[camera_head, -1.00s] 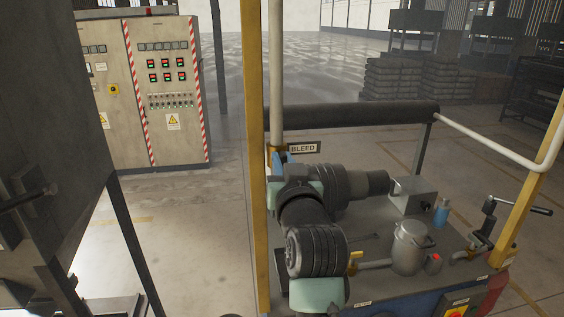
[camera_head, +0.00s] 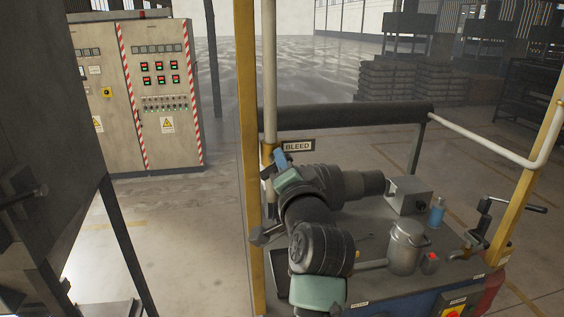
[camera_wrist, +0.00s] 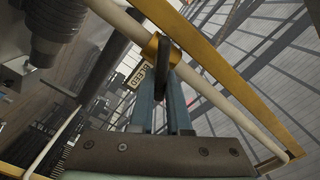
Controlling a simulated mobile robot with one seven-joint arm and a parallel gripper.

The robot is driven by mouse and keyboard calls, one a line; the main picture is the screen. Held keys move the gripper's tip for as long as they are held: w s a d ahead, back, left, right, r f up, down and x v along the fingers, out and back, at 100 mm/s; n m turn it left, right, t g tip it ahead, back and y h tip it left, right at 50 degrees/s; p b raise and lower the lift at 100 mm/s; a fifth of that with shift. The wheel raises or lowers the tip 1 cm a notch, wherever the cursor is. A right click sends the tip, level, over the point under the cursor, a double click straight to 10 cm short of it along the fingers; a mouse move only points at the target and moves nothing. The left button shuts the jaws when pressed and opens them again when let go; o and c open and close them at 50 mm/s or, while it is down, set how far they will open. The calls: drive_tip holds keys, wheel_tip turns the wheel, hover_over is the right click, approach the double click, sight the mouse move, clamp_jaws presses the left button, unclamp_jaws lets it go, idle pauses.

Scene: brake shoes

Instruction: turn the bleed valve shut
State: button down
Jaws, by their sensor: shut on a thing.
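The bleed valve (camera_head: 268,154) is a brass-coloured body on the upright pale pipe, left of the BLEED sign (camera_head: 299,146). In the wrist view the valve body (camera_wrist: 153,44) sits around the pipe, and its dark lever (camera_wrist: 168,58) runs from it toward my gripper. My gripper (camera_wrist: 167,88) has its blue fingers on either side of the lever and is shut on it. In the head view my gripper (camera_head: 279,159) is beside the valve and tilted; its fingers hide the lever there.
The pipe (camera_head: 270,70) stands close to a yellow post (camera_head: 247,90). A dark horizontal roller (camera_head: 345,115) runs behind the sign. The bench top holds a grey pot (camera_head: 405,247), a blue bottle (camera_head: 437,212), a grey box (camera_head: 408,195) and a crank (camera_head: 485,222).

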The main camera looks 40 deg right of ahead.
drive_tip(key=m, duration=0.4)
drive_tip(key=f+m, duration=0.1)
drive_tip(key=m, duration=0.1)
drive_tip(key=shift+s+d+m, duration=0.1)
drive_tip(key=shift+d+m, duration=0.05)
drive_tip(key=shift+m, duration=0.25)
idle(0.4)
drive_tip(key=c, duration=0.9)
unclamp_jaws()
drive_tip(key=shift+b, duration=0.3)
drive_tip(key=b+v, duration=0.5)
drive_tip(key=v, duration=0.8)
